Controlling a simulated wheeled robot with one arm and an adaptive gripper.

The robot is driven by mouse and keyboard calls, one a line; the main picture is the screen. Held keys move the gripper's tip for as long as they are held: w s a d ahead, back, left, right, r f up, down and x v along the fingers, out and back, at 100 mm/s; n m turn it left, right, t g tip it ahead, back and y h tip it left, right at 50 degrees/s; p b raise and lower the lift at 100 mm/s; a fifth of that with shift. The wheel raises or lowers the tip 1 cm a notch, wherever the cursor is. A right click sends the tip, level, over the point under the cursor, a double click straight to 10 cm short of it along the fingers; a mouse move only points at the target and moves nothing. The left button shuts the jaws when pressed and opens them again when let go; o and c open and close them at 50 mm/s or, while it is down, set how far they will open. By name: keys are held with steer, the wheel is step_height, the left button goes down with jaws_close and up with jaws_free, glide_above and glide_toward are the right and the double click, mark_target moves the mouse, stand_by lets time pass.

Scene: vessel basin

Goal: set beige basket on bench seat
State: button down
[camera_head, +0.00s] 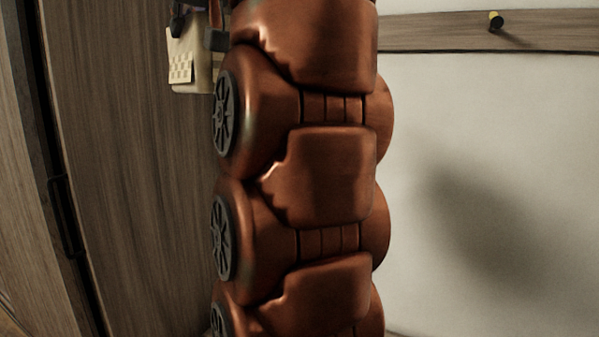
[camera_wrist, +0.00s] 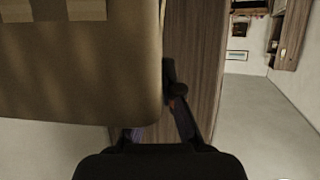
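The beige basket (camera_head: 190,66) shows at the upper left in the head view, beside my arm and off the floor, with a checkered patch on its side. In the wrist view the basket (camera_wrist: 85,75) is large and fills the upper left. My gripper (camera_wrist: 172,92) has its right finger against the basket's right edge; the left finger is mostly hidden behind the basket. The gripper appears shut on the basket's edge and holds it up. In the head view only dark gripper parts (camera_head: 214,38) show at the top. No bench seat can be made out.
A wood-grain panel (camera_head: 130,170) with a dark handle (camera_head: 66,215) stands at left. A white wall (camera_head: 480,150) with a wooden rail and peg (camera_head: 495,20) is at right. The wrist view shows a wooden panel (camera_wrist: 205,60) close behind the gripper and open pale floor (camera_wrist: 262,120) at right.

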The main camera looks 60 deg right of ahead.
mark_target(188, 90)
step_height(188, 90, down, 8)
steer(key=b, duration=0.6)
steer(key=shift+s+r, duration=0.1)
steer(key=shift+r, duration=0.15)
